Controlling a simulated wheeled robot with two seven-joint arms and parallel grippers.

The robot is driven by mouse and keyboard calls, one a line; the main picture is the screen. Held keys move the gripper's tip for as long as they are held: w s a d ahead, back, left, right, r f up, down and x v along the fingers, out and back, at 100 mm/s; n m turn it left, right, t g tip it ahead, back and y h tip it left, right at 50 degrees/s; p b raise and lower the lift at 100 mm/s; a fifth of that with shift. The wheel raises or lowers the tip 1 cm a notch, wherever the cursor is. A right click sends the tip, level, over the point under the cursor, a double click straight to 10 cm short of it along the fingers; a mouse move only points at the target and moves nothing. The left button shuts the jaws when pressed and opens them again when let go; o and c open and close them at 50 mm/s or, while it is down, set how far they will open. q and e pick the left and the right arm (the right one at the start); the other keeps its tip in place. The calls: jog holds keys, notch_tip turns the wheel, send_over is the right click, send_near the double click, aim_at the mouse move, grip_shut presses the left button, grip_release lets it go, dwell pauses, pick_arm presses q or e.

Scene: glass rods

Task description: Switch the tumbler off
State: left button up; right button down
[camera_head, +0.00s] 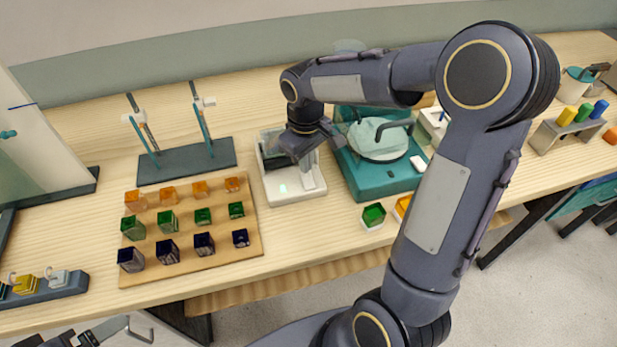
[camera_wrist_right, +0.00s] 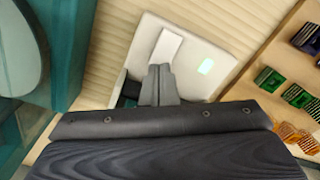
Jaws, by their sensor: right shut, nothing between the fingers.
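A white machine (camera_head: 297,193), which looks like the tumbler, stands at the middle of the bench. It has a small pale green lit patch (camera_head: 283,188) and a raised white plate (camera_head: 308,181). In the right wrist view the machine (camera_wrist_right: 143,38) shows the lit patch (camera_wrist_right: 207,67) and the plate (camera_wrist_right: 168,47). My right gripper (camera_wrist_right: 160,70) is shut and empty, its tips over the machine close to the plate. I cannot tell whether they touch. The gripper hides part of the machine. My left gripper (camera_head: 95,334) is partly in view at bottom left; its jaws are unclear.
A teal machine (camera_head: 378,183) stands close on the right. A wooden board (camera_head: 197,253) with several coloured glass blocks lies on the left, below a stand (camera_head: 186,163). A green block in a white tray (camera_head: 374,217) is near the front edge. Bare bench lies in front of the white machine.

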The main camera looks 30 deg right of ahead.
jog(key=shift+f+b, duration=0.75)
jog(key=shift+f, duration=0.25)
dwell(0.5)
jog(key=shift+r, duration=0.1)
notch_tip(320, 180, up, 7)
jog(key=p, duration=0.6)
dwell(0.6)
jog(key=s+a+r+m+t+y, duration=0.2)
jog(key=s, duration=0.7)
jog(key=s+a+r+m+t+y, duration=0.1)
jog(key=s+a+r+m+t, duration=0.1)
jog(key=s, duration=0.8)
jog(key=shift+s+a+r+m+t+y, duration=0.25)
jog(key=shift+a+r+m+t+y, duration=0.25)
jog(key=shift+t, duration=0.3)
